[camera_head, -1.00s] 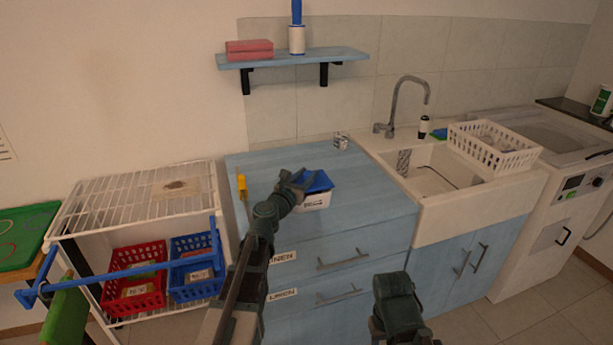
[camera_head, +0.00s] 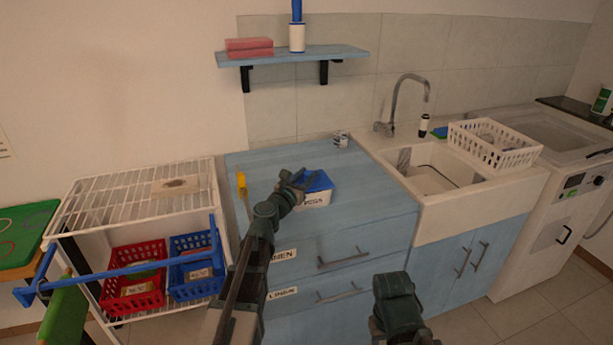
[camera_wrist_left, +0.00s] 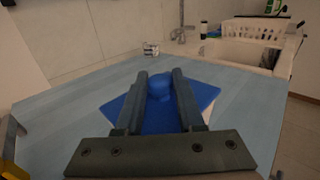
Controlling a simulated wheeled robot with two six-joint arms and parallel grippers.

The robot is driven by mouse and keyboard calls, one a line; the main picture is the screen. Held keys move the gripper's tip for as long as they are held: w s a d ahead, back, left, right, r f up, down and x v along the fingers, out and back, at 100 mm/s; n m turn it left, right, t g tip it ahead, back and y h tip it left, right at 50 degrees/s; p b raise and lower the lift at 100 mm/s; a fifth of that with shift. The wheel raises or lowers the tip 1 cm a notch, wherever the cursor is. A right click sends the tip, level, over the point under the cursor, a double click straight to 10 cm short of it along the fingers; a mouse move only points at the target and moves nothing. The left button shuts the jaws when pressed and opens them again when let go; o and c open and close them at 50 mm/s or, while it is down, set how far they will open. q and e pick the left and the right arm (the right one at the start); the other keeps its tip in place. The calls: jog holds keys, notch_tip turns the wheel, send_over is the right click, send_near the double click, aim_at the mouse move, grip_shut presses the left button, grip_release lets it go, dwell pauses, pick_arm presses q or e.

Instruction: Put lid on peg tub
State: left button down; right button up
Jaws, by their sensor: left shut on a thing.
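The white peg tub (camera_head: 317,199), with a dark label on its front, stands on the blue counter. The blue lid (camera_head: 319,182) is over the tub's top; in the left wrist view the lid (camera_wrist_left: 143,112) looks turned against the tub's white rim (camera_wrist_left: 207,94), which shows at the right. I cannot tell whether the lid sits flush. My left gripper (camera_head: 302,180) is shut on the lid's round blue knob (camera_wrist_left: 160,86), with one finger on each side. My right gripper (camera_head: 400,318) is low in front of the drawers; its fingertips do not show clearly.
The blue counter (camera_head: 375,205) is mostly clear around the tub. A yellow-handled item (camera_head: 241,185) lies at its left edge, and a small metallic item (camera_head: 341,140) stands at the back. The sink (camera_head: 430,180) is to the right, a wire rack (camera_head: 125,200) to the left.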

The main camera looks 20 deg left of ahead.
pick_arm(q)
jog(key=shift+f, duration=0.1)
dwell(0.3)
jog(key=shift+c, duration=2.2)
grip_release()
